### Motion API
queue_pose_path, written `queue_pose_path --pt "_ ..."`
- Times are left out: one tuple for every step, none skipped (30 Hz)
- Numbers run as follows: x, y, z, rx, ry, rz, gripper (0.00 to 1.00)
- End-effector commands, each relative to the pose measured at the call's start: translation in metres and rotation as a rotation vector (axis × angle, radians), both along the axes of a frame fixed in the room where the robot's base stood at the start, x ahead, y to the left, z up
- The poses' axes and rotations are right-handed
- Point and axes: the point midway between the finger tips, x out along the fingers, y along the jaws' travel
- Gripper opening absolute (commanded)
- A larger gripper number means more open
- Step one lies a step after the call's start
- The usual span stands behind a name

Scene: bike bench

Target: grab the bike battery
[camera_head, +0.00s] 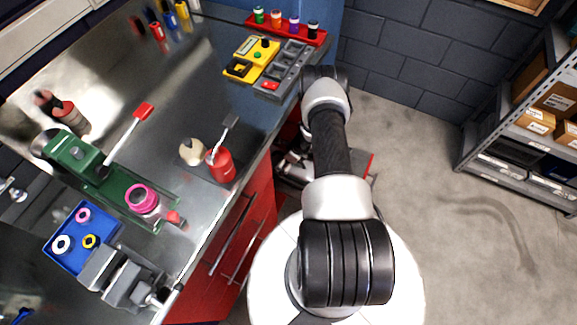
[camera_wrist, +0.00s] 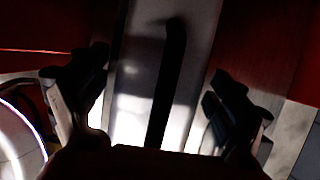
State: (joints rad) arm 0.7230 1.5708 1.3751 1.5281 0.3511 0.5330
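My gripper (camera_wrist: 158,100) shows in the wrist view with its two dark fingers wide apart and nothing held between them. Between and beyond the fingers is a pale silver upright panel (camera_wrist: 137,85) with a dark bar running down it. It may be the bike battery, but the dim view does not let me tell. Red surfaces lie on both sides of it. In the head view my arm reaches down past the bench's right end and hides the gripper. I cannot surely pick out the battery in the head view.
The metal workbench (camera_head: 165,165) holds a green tool (camera_head: 75,150), a blue tray (camera_head: 72,255), a red can (camera_head: 221,166), a yellow device (camera_head: 252,58) and a red rack (camera_head: 285,35) of small bottles. Red drawers (camera_head: 245,235) are below. Shelving (camera_head: 510,140) stands right; floor between is clear.

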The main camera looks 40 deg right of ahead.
Motion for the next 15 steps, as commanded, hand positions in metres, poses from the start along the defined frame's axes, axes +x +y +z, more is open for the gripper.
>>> queue_pose_path --pt "0.0 0.0 0.0001 0.0 0.0 0.0 0.82" --pt "0.0 0.0 0.0001 0.0 0.0 0.0 0.8" --pt "0.0 0.0 0.0001 0.0 0.0 0.0 0.77" --pt "0.0 0.0 0.0001 0.0 0.0 0.0 0.75" --pt "0.0 0.0 0.0001 0.0 0.0 0.0 0.73" --pt "0.0 0.0 0.0001 0.0 0.0 0.0 0.71" --pt "0.0 0.0 0.0001 0.0 0.0 0.0 0.69" --pt "0.0 0.0 0.0001 0.0 0.0 0.0 0.67" --pt "0.0 0.0 0.0001 0.0 0.0 0.0 0.64" --pt "0.0 0.0 0.0001 0.0 0.0 0.0 0.62" --pt "0.0 0.0 0.0001 0.0 0.0 0.0 0.6" --pt "0.0 0.0 0.0001 0.0 0.0 0.0 0.57" --pt "0.0 0.0 0.0001 0.0 0.0 0.0 0.55" --pt "0.0 0.0 0.0001 0.0 0.0 0.0 0.53" --pt "0.0 0.0 0.0001 0.0 0.0 0.0 0.51"
